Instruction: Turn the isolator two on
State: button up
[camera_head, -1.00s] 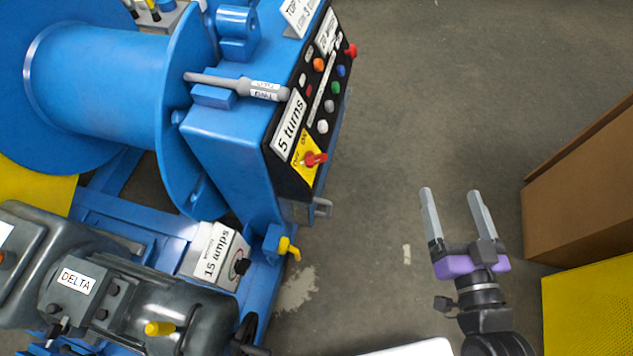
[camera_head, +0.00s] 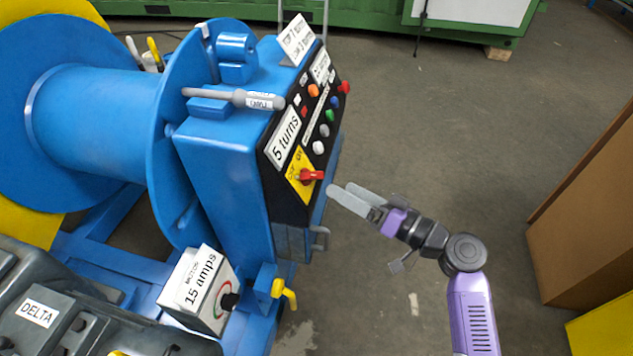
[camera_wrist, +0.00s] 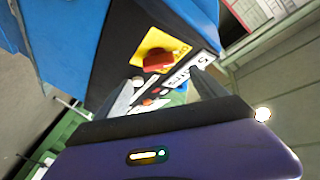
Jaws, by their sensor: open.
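A red rotary switch handle (camera_head: 312,176) sits on a yellow plate (camera_head: 300,190) with off and on lettering, low on the black panel of the blue machine. I cannot read an isolator number there. The red handle (camera_wrist: 158,60) also shows in the wrist view, beyond my fingers and near the top middle. My gripper (camera_head: 345,196) is open and empty, just right of the handle and apart from it. In the wrist view my gripper's fingers (camera_wrist: 165,88) stand apart, with the panel behind them.
Several coloured buttons (camera_head: 325,130) and a "5 turns" label (camera_head: 285,140) lie above the switch. A yellow-handled valve (camera_head: 285,290) and a "15 amps" box (camera_head: 200,290) are below left. A brown box (camera_head: 590,220) stands right. Floor between is clear.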

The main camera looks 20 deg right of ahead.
aim_at(317, 175)
jog(key=x, duration=0.7)
jog(key=shift+w, duration=0.2)
jog(key=shift+c, duration=0.4)
jog(key=c, duration=1.3)
